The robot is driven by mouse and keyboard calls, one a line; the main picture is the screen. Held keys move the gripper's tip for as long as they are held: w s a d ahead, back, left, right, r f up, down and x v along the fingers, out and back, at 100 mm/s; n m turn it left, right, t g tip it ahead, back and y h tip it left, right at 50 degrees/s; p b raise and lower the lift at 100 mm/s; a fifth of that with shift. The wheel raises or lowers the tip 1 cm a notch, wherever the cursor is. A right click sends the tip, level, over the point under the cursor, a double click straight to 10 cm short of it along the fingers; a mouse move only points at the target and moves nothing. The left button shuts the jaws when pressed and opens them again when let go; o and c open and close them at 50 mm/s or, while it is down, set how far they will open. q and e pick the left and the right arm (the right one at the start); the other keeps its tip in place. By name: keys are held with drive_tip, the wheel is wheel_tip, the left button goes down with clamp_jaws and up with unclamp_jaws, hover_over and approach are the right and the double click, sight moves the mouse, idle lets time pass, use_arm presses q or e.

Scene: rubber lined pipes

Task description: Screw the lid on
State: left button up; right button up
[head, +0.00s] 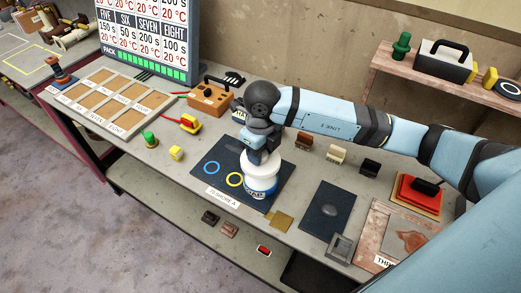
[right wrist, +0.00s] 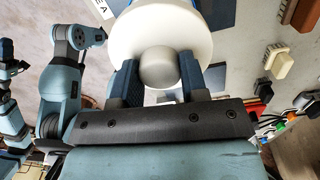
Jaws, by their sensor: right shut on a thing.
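A white round lid (head: 268,166) sits on or just over a white tub with a blue label (head: 262,187); whether it is fully seated I cannot tell. My right gripper (head: 258,155) comes down on the lid from above. In the right wrist view, its two blue fingers (right wrist: 158,76) are shut on the grey knob (right wrist: 158,66) in the middle of the white lid (right wrist: 190,28). The tub is hidden under the lid there. My left gripper does not show in the head view.
The tub stands on a dark mat (head: 226,160) with a blue ring and a yellow ring. A yellow block (head: 177,153) and a green-topped knob (head: 150,139) are to its left. A brown-yellow square (head: 279,222) and another dark mat (head: 325,211) lie to its right.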

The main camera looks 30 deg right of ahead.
drive_tip(key=shift+f+b, duration=0.7)
drive_tip(key=shift+f, duration=0.3)
drive_tip(key=shift+f+b, duration=0.7)
drive_tip(key=shift+f, duration=0.15)
drive_tip(key=shift+f+b, duration=0.9)
drive_tip(key=shift+f, duration=0.1)
drive_tip(key=shift+f+b, duration=0.1)
drive_tip(key=shift+b, duration=0.2)
